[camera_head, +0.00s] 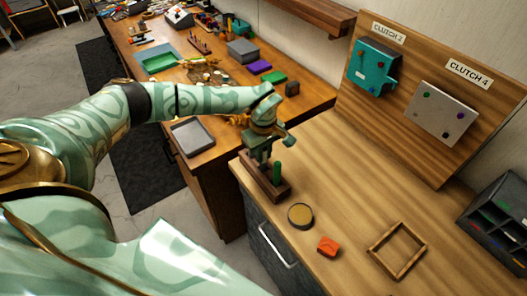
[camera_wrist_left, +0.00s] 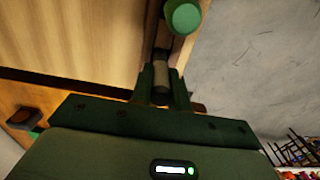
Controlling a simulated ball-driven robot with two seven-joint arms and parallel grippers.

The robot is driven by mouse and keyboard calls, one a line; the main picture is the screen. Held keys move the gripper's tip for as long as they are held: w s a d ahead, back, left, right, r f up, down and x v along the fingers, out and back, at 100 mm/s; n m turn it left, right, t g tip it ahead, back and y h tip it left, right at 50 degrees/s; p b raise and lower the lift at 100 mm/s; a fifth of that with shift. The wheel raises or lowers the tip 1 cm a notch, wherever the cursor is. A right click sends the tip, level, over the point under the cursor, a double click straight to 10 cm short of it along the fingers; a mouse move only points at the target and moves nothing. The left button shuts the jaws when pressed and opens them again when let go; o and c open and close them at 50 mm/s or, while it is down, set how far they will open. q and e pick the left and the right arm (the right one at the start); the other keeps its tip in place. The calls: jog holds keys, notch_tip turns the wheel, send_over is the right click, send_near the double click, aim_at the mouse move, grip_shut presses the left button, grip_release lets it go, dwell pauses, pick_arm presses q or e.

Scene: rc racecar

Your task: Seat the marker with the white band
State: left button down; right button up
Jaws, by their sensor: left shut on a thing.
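A narrow wooden holder (camera_head: 279,191) stands at the left edge of the near worktop. A green marker (camera_head: 277,172) stands upright in it. Its round green end shows at the top of the left wrist view (camera_wrist_left: 185,16). My left gripper (camera_head: 259,158) is over the holder's far part, left of the green marker. In the left wrist view its fingers (camera_wrist_left: 161,84) are shut on a dark marker with a pale band (camera_wrist_left: 162,74), in line with the holder strip. The lower end of this marker is hidden, so I cannot tell how deep it sits. My right gripper is not in view.
On the near worktop lie a round yellow-topped tin (camera_head: 300,215), an orange block (camera_head: 328,246) and an empty wooden frame (camera_head: 397,250). A dark compartment organizer (camera_head: 497,217) stands at right. A board with clutch panels (camera_head: 442,112) rises behind. The worktop's middle is clear.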

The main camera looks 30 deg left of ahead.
pick_arm(q)
jog(key=shift+f+b, duration=0.35)
jog(key=shift+f, duration=0.25)
jog(key=c, duration=1.3)
grip_release()
jog(key=shift+o, duration=0.2)
notch_tip(320, 180, up, 16)
jog(key=shift+r+p, duration=0.15)
jog(key=shift+p, duration=0.15)
